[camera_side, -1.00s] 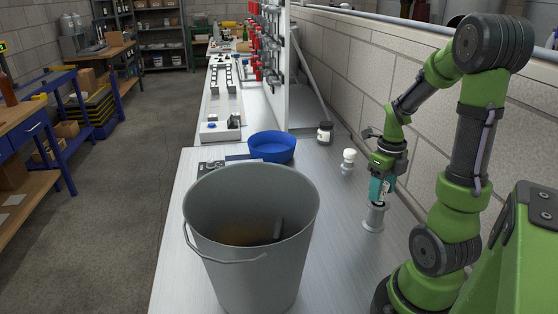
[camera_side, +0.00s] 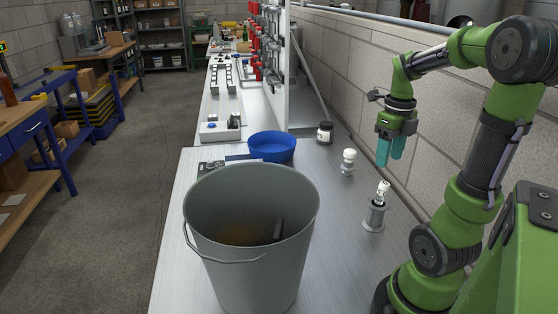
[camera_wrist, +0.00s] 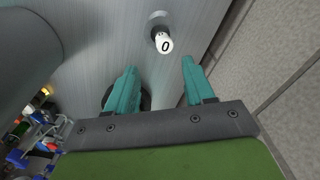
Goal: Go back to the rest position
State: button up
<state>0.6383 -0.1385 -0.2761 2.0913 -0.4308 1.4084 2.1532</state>
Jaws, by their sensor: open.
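My gripper (camera_side: 390,151) is open and empty, raised above the bench beside the brick wall. Its two teal fingers also show spread apart in the wrist view (camera_wrist: 158,78). Below it, a small white-topped piece (camera_side: 383,190) stands in a grey metal holder (camera_side: 374,216) on the bench, apart from the fingers. In the wrist view the white top (camera_wrist: 164,44) carries a dark "0" and lies beyond the fingertips.
A large grey bucket (camera_side: 250,280) stands at the bench front. Behind it are a blue bowl (camera_side: 272,147), a dark jar with a white lid (camera_side: 325,133) and a white-capped small bottle (camera_side: 348,162). The brick wall (camera_side: 345,85) runs along the right.

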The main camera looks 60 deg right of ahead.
aim_at(383, 184)
notch_tip(383, 184, down, 12)
jog(key=shift+f, duration=0.1)
notch_tip(383, 184, up, 2)
jog(key=shift+r, duration=0.8)
